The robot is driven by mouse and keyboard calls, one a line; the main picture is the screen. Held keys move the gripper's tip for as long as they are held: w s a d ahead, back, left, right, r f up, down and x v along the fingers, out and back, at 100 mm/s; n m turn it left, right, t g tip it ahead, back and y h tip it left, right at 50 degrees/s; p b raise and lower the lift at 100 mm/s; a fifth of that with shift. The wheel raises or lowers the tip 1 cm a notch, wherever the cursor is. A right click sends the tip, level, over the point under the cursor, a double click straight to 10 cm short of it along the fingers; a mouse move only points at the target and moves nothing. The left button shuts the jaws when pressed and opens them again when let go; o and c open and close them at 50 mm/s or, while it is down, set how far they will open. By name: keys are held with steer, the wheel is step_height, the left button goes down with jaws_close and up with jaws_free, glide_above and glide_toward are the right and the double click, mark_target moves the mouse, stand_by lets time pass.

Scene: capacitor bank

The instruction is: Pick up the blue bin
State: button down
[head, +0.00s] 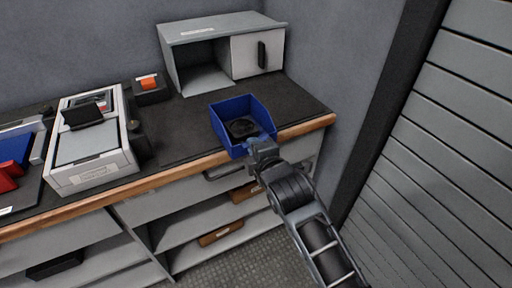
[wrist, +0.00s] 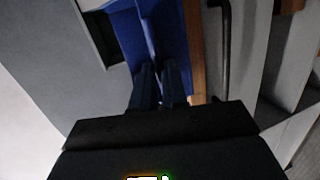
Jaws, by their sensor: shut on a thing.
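The blue bin (head: 233,143) sits at the front edge of the workbench, near its right end, with a dark round object (head: 243,128) inside. My gripper (head: 264,143) reaches in from the lower right and is shut on the bin's near wall. In the wrist view the fingers (wrist: 160,85) close on a blue wall of the bin (wrist: 150,30). Whether the bin's base touches the bench cannot be told.
A grey open-fronted cabinet (head: 218,28) stands behind the bin. A white boxed device (head: 95,160) and an orange-topped block (head: 150,90) are to the left. Shelves lie below the wooden edge (head: 310,126); a slatted shutter (head: 440,150) is at the right.

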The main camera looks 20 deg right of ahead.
steer(key=shift+s+f, duration=0.15)
steer(key=shift+s, duration=0.05)
steer(key=c, duration=1.1)
jaws_free()
steer(key=shift+v, duration=3.9)
